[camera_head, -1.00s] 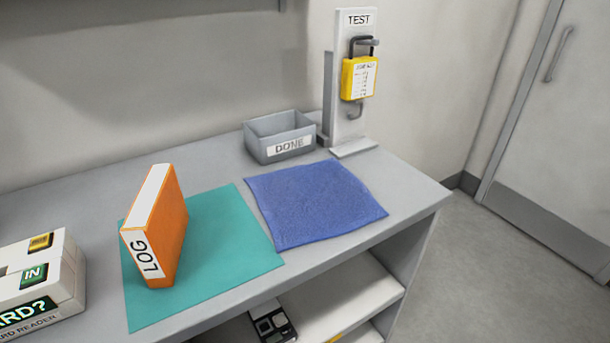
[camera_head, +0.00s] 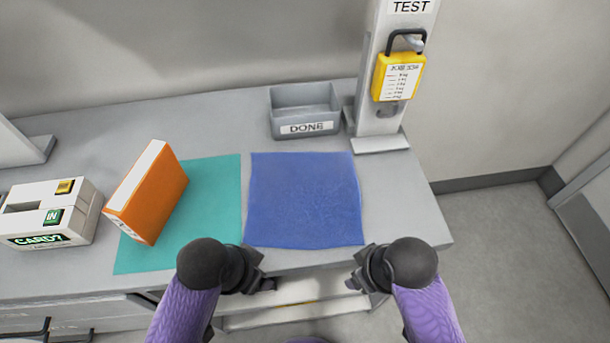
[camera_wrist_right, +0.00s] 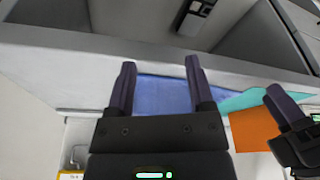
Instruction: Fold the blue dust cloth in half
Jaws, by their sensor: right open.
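The blue dust cloth (camera_head: 304,198) lies flat and spread out on the grey table, with slight wrinkles. It also shows in the right wrist view (camera_wrist_right: 163,95), between and beyond my right fingers. My left gripper (camera_head: 266,272) is open and empty, near the cloth's front left corner at the table's front edge. My right gripper (camera_head: 356,272) is open and empty, just off the cloth's front right corner. In the right wrist view, the right gripper's fingers (camera_wrist_right: 160,82) stand apart with nothing between them. Neither gripper visibly touches the cloth.
A teal mat (camera_head: 215,215) lies left of the cloth, with an orange LOG binder (camera_head: 160,205) standing on it. A card reader (camera_head: 75,215) is farther left. A grey DONE bin (camera_head: 305,108) and a TEST stand with a yellow padlock (camera_head: 398,76) are behind the cloth.

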